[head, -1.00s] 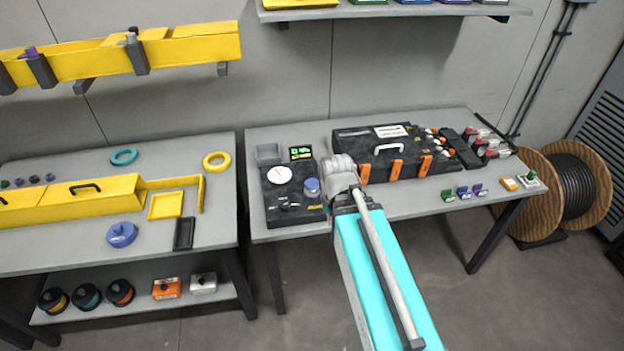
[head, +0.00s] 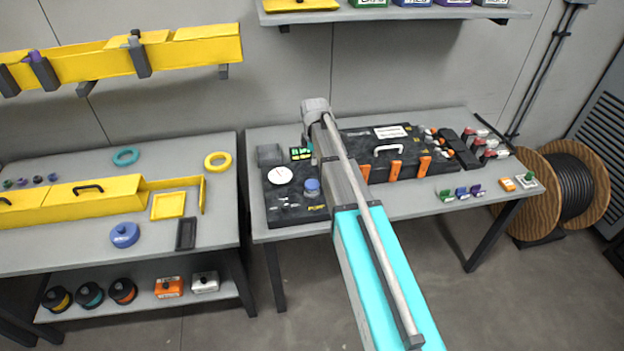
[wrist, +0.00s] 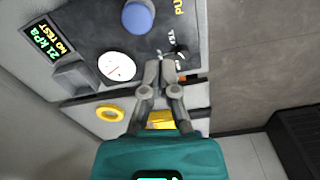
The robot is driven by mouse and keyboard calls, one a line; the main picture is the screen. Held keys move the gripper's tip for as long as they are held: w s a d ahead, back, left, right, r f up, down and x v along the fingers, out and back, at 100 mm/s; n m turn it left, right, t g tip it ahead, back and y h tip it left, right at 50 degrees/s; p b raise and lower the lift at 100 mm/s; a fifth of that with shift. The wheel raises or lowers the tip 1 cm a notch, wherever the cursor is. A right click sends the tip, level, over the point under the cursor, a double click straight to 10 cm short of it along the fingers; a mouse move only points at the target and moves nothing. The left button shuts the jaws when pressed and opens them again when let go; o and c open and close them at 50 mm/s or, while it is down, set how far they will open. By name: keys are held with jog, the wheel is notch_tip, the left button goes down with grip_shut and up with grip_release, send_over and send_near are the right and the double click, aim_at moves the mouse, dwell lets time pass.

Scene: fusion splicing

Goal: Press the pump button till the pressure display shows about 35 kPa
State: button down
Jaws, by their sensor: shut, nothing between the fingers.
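The black pump panel (head: 285,212) lies on the right bench in the head view. It bears a blue round button (head: 312,187) and a white dial gauge (head: 280,175). In the wrist view the blue button (wrist: 138,16) is at the top, with the dial (wrist: 116,66) below it. The pressure display (wrist: 48,40) reads 21 kPa and NO TEST; it also shows small in the head view (head: 300,153). My gripper (wrist: 167,60) is shut and empty, over the panel's small fittings, to the side of the blue button and apart from it. My arm hides the gripper's fingers in the head view.
A black case with orange latches (head: 380,155) stands right of the panel. A grey open box (head: 269,154) sits beside the display. Small coloured parts (head: 462,191) lie at the bench's right front. The left bench (head: 60,262) holds yellow trays and rings.

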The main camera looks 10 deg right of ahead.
aim_at(312, 184)
jog(key=w+n, duration=0.2)
jog(key=w, duration=0.2)
jog(key=shift+r, duration=0.15)
notch_tip(312, 184, down, 14)
jog(key=b, duration=1.3)
jog(key=shift+b, duration=0.4)
dwell(0.6)
notch_tip(312, 184, down, 3)
jog(key=b, duration=0.3)
jog(key=shift+r, duration=0.1)
jog(key=shift+s, duration=0.1)
jog(key=shift+r, duration=0.1)
notch_tip(312, 184, up, 14)
jog(key=p, duration=1.4)
